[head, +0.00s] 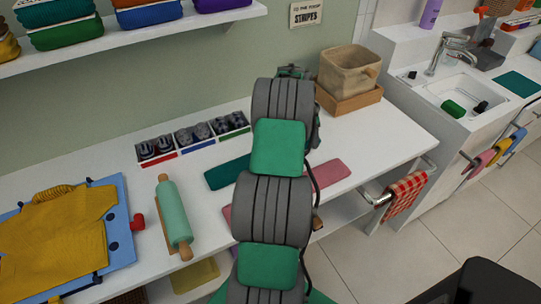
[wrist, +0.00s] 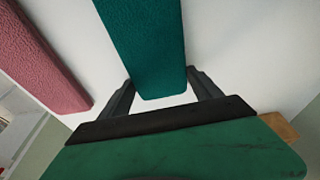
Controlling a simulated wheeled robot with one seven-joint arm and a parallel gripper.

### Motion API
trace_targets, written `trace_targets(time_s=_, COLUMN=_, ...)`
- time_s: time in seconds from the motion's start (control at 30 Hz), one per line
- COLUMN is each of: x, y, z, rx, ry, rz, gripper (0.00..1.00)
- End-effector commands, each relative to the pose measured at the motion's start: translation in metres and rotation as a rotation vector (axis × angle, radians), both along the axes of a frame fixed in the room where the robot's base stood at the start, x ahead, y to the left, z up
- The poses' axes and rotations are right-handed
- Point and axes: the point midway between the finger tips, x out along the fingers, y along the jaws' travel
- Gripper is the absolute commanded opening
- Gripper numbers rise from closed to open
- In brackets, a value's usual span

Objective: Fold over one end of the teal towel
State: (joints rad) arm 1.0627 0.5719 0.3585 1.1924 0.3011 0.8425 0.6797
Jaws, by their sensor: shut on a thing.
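The teal towel (head: 228,172) lies on the white counter, its right part hidden behind my arm in the head view. In the wrist view the teal towel (wrist: 145,40) is a long flat strip, and its near end sits between the two fingers of my gripper (wrist: 161,77). My gripper is shut on that end, with one finger at each side edge. My arm hides the gripper in the head view. I cannot tell whether the held end is raised off the counter.
A pink towel (head: 328,175) lies close by on the counter, beside the teal one in the wrist view (wrist: 40,50). A tray of shoes (head: 192,137) stands behind, a rolling pin (head: 174,215) to the left, and a basket (head: 347,72) at the back right.

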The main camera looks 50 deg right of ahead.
Motion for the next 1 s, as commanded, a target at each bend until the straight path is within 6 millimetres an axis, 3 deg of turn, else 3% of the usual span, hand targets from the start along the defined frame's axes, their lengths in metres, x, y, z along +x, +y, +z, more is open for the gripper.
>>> trace_targets(time_s=0.37, x=0.001, y=0.001, z=0.0, rx=-0.002, ry=0.001, rz=0.001, gripper=0.65)
trace_targets(time_s=0.7, x=0.004, y=0.007, z=0.034, rx=-0.191, ry=0.083, rz=0.002, gripper=0.65)
trace_targets(time_s=1.0, x=0.003, y=0.007, z=0.038, rx=-0.207, ry=0.091, rz=0.0, gripper=0.65)
